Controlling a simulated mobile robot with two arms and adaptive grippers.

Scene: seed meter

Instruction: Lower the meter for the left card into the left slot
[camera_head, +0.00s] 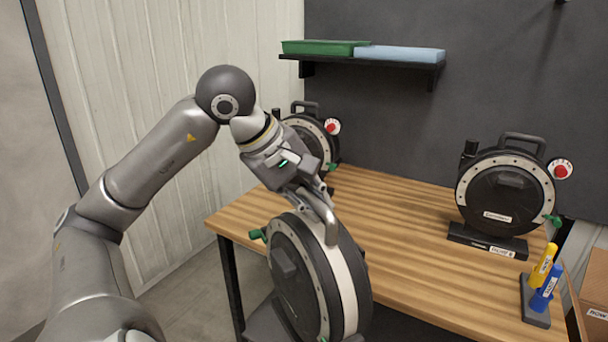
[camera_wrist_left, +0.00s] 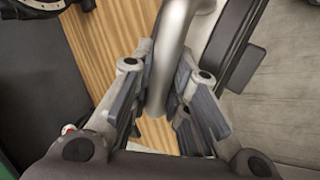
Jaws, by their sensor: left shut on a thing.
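A round black seed meter (camera_head: 297,275) with a pale rim and a green lever (camera_head: 257,234) hangs upright at the table's front edge in the head view. My left gripper (camera_head: 328,212) is shut on its grey metal handle at the top. In the left wrist view the handle (camera_wrist_left: 171,60) runs between the two fingers (camera_wrist_left: 157,100). Dark parts show beneath the meter; I cannot tell whether it touches them. No left card or left slot can be made out clearly. My right gripper is not in view.
A similar meter (camera_head: 502,193) stands on a black base at the table's right; another (camera_head: 308,140) stands behind my left arm. A holder (camera_head: 535,317) with yellow and blue markers is at front right. The wooden table's (camera_head: 400,235) middle is clear. A shelf (camera_head: 395,62) holds trays.

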